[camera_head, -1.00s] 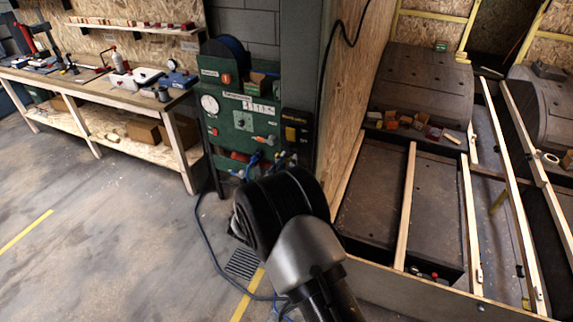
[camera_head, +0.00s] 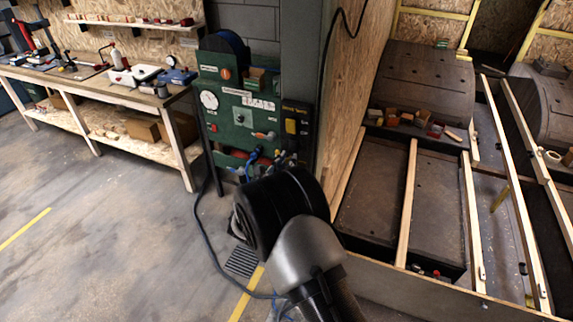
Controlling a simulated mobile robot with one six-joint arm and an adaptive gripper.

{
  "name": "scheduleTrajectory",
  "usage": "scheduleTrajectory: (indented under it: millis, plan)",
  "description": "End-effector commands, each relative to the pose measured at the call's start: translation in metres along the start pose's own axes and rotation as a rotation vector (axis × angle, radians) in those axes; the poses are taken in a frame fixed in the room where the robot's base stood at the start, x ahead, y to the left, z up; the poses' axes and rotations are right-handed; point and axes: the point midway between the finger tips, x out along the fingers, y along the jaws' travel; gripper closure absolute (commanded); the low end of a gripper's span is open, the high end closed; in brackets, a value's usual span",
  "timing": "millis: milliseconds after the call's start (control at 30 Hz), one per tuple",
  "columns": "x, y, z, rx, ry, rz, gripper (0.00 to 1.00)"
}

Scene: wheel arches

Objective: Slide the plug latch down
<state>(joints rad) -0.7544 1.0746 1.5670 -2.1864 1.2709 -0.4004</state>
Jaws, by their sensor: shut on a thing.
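A green service panel (camera_head: 232,118) stands against the grey pillar, with a black unit (camera_head: 297,112) bearing a yellow part (camera_head: 291,126) at its right side. My gripper (camera_head: 284,160) is at the lower right of this panel, mostly hidden behind my own black arm joint. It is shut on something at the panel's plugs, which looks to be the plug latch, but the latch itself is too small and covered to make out.
Blue hoses (camera_head: 254,156) hang low on the panel, and a dark cable (camera_head: 202,232) runs down to the floor. A wooden workbench (camera_head: 96,93) stands at left. A wood-framed bay with wheel arches (camera_head: 425,84) fills the right. The floor at left is clear.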

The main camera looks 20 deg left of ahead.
Motion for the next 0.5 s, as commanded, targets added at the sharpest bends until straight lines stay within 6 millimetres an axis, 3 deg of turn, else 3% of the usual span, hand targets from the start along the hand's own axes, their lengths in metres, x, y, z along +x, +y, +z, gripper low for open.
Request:
scheduleTrajectory:
  millis: [267,300,500]
  plan:
    - [-0.0009,-0.0006,-0.0057,-0.004,0.011,0.001,1.0]
    - [-0.001,-0.0006,-0.0059,-0.005,0.011,0.001,0.8]
    - [-0.0007,-0.0004,-0.0044,-0.003,0.009,0.001,0.67]
